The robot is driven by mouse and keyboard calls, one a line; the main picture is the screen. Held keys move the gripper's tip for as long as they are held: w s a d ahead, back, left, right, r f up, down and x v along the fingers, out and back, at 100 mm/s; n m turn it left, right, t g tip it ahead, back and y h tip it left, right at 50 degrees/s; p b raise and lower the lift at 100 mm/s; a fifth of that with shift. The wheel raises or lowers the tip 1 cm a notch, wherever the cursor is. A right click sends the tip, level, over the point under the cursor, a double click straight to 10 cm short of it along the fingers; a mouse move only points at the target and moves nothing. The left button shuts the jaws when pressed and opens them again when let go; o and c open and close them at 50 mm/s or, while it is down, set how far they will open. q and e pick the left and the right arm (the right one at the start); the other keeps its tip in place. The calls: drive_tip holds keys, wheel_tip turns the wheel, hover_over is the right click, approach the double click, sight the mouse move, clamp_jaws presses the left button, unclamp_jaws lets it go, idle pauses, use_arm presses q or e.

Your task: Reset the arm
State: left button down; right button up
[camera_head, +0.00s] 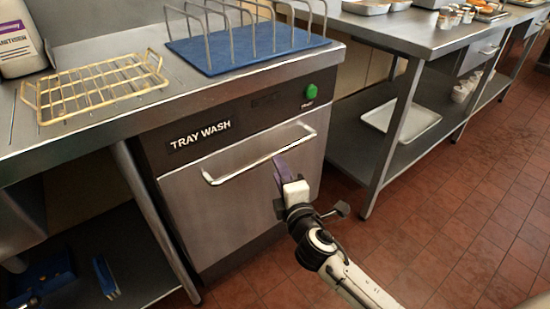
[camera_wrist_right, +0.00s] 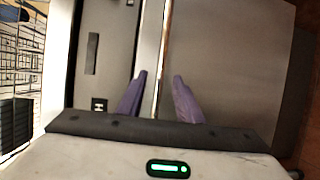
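My right gripper (camera_head: 280,168) is in front of the tray wash machine (camera_head: 190,195), just below the right part of its pale bar handle (camera_head: 250,163) in the head view. The gripper's purple fingers point up toward the machine. In the right wrist view the two fingers (camera_wrist_right: 160,78) stand apart with a gap between them, and nothing is clearly gripped. A pale vertical strip, which looks like the handle (camera_wrist_right: 150,50), runs behind the gap; I cannot tell whether it lies between the fingers. My left gripper is not in view.
A wire rack (camera_head: 95,88) and a blue mat (camera_head: 225,55) with metal dividers lie on the counter. A steel table (camera_head: 430,35) with a white tray (camera_head: 400,120) on its lower shelf stands right. Open tiled floor (camera_head: 460,225) lies right of my arm.

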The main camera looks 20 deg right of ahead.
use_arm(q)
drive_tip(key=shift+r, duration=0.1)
use_arm(e)
drive_tip(key=shift+s+a, duration=0.1)
drive_tip(key=shift+s, duration=0.85)
